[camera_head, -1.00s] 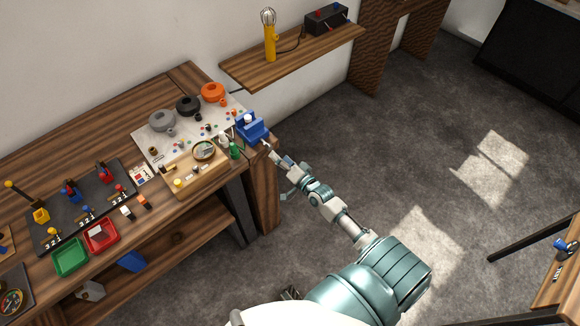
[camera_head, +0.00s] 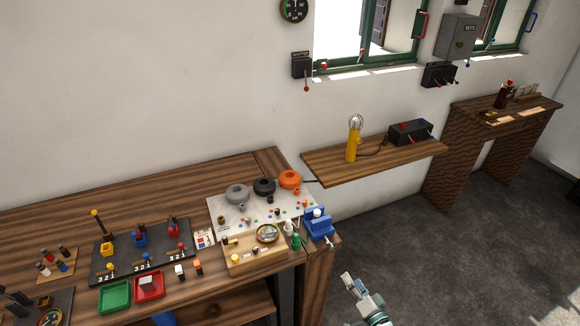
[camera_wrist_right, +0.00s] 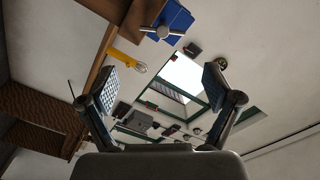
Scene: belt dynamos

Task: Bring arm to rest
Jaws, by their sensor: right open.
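My right gripper (camera_head: 357,284) is at the bottom of the head view, in front of the bench's right end and apart from it. In the right wrist view its two fingers (camera_wrist_right: 160,88) stand wide apart with nothing between them. The blue vise (camera_head: 319,226) sits on the bench's right corner, up and left of my gripper; it also shows at the top of the wrist view (camera_wrist_right: 172,20). Most of my right arm is below the picture. My left gripper does not show in either view.
The wooden bench (camera_head: 60,222) holds a white board with grey, black and orange round parts, green (camera_head: 115,296) and red (camera_head: 149,287) trays and a black lever board. A wall shelf (camera_head: 330,170) carries a yellow lamp (camera_head: 353,140) and a black box. Open floor lies right of my gripper.

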